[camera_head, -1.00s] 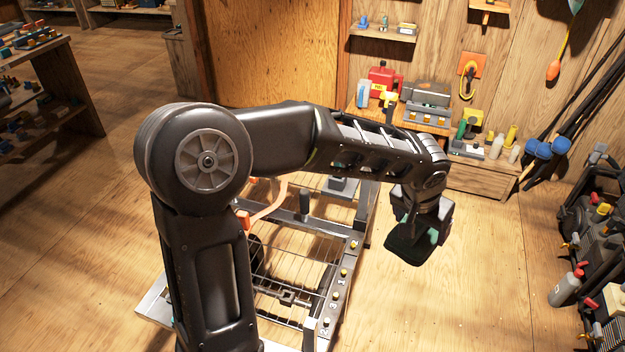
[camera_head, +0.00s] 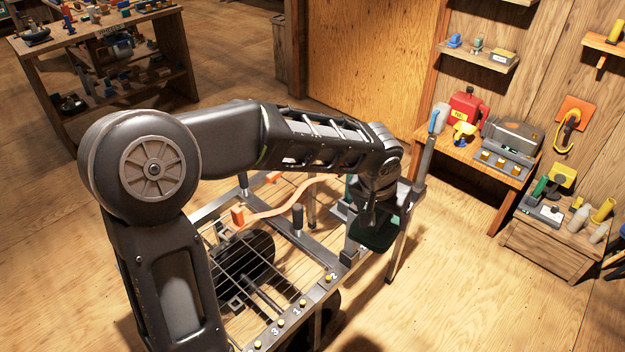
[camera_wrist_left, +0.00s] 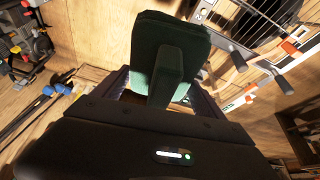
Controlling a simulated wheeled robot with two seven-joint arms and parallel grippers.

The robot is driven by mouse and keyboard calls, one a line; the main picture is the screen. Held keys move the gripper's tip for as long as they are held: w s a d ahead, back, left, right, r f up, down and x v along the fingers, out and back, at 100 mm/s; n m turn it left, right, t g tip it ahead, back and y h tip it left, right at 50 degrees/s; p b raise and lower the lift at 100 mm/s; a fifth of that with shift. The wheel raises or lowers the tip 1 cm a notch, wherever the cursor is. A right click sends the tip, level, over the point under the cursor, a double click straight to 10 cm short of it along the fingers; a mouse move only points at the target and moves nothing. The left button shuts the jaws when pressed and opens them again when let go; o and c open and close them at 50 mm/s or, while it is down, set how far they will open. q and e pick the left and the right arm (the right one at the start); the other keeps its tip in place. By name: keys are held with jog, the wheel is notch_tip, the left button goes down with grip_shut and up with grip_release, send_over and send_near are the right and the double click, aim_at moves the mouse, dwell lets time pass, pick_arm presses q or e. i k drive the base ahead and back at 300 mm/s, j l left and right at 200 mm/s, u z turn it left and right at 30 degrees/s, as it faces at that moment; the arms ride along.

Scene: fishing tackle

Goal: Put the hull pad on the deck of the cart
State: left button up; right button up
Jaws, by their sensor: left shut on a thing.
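The hull pad is a dark green rounded slab with a grip block on its back. My left gripper (camera_head: 374,212) is shut on that block. The pad (camera_head: 376,238) hangs in the air by the cart's right end, and my wrist partly covers it. In the left wrist view the pad (camera_wrist_left: 172,38) fills the top middle, beyond the gripper (camera_wrist_left: 160,92). The cart (camera_head: 318,294) is a grey metal frame with a wire-grid deck; my arm hides part of it. The cart also shows at upper right in the left wrist view (camera_wrist_left: 238,60). My right gripper is not in view.
A grey upright post (camera_head: 422,160) stands at the cart's right end, close to the pad. A wooden bench (camera_head: 455,150) with tackle stands behind. Floor at right front is clear.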

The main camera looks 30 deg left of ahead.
aim_at(306, 197)
jog(key=i+l+u, duration=0.3)
jog(key=i+l, duration=0.15)
jog(key=i+l+u, duration=0.3)
jog(key=i+l, duration=0.2)
